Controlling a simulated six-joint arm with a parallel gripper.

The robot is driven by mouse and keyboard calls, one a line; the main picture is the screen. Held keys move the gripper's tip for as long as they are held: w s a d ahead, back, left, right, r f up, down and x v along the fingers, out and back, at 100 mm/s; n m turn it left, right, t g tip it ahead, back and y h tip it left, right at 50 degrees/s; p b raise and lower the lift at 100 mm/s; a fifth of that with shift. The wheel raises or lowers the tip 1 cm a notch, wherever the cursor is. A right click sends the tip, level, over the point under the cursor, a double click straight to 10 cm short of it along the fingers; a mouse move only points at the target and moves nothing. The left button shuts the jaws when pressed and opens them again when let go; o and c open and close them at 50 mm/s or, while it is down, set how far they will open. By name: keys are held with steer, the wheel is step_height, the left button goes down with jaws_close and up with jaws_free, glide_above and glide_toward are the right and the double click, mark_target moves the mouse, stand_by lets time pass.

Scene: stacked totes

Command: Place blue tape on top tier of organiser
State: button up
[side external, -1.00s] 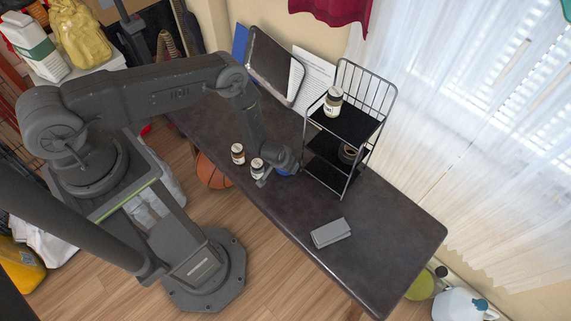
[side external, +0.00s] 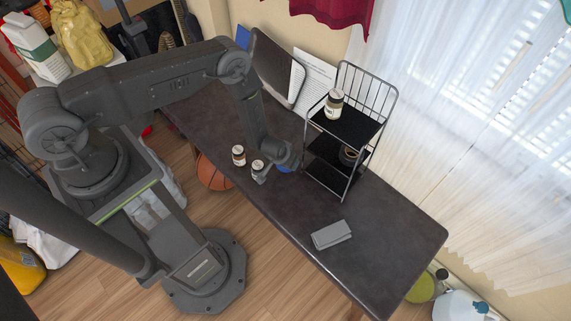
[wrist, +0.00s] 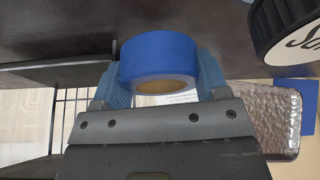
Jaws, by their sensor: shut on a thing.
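The blue tape (wrist: 158,56) is a blue roll with a tan core, held between the two blue-grey fingertips of my gripper (wrist: 160,72) in the wrist view. In the side view my gripper (side external: 284,164) is low over the table, left of the organiser, and mostly covers the tape (side external: 285,170); I cannot tell whether the tape is clear of the table.
Two jars stand near the table's front edge beside my gripper, one left (side external: 238,155) and one closer (side external: 258,168). A grey box (side external: 331,234) lies on the right of the table (side external: 400,240). A dark tray and papers (side external: 314,78) lean against the wall.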

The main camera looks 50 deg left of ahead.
steer(key=s+a+r, duration=0.4)
steer(key=a+r, duration=0.3)
steer(key=a, duration=0.3)
steer(key=w+d+r+m+h, duration=0.1)
steer(key=w+d+r, duration=0.1)
steer(key=r, duration=1.4)
steer(key=w+d+r+m, duration=0.2)
steer(key=r, duration=1.4)
glide_above(360, 128)
steer(key=s, duration=0.2)
step_height(360, 128, down, 4)
steer(key=shift+m, duration=0.3)
steer(key=f, duration=0.4)
steer(key=shift+w+f, duration=0.1)
steer(key=shift+w, duration=0.1)
steer(key=shift+f, duration=2.35)
